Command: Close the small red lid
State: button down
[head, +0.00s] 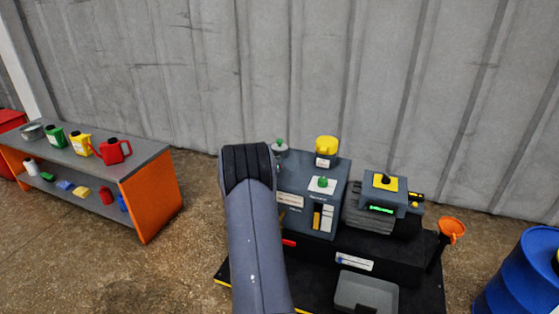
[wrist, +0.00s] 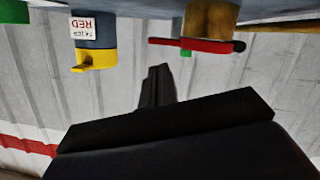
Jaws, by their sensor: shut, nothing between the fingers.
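The small red lid (wrist: 195,45) shows in the wrist view as a thin red flap with a dark knob at its right end. It lies across a brass-coloured cylinder (wrist: 210,20) on the underside of the picture's machine. Whether it is open or seated is unclear. My gripper (wrist: 158,72) is shut and empty, with its dark fingers pointing up the picture, left of and below the lid and apart from it. In the head view my arm covers the machine's left part. A small red piece (head: 289,242) shows there beside my arm, but I cannot tell if it is the lid.
The grey machine (head: 325,170) carries a yellow cap (head: 326,145) and green knob (head: 322,182). A yellow spout (wrist: 95,60) is near my fingers. An orange funnel (head: 452,228) and blue barrel (head: 520,275) stand right. A shelf bench (head: 150,190) with cans stands left, with open floor between.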

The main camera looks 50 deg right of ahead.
jog(key=shift+s+d+f, duration=0.1)
jog(key=shift+s+f, duration=0.2)
jog(key=shift+f, duration=0.45)
jog(key=shift+f, duration=0.1)
jog(key=shift+r, duration=0.4)
jog(key=s+a+r+p, duration=0.1)
jog(key=s+a+r, duration=0.1)
jog(key=a+r, duration=0.3)
jog(key=v, duration=0.4)
jog(key=shift+a+p, duration=0.25)
jog(key=shift+p, duration=0.1)
jog(key=shift+f, duration=0.15)
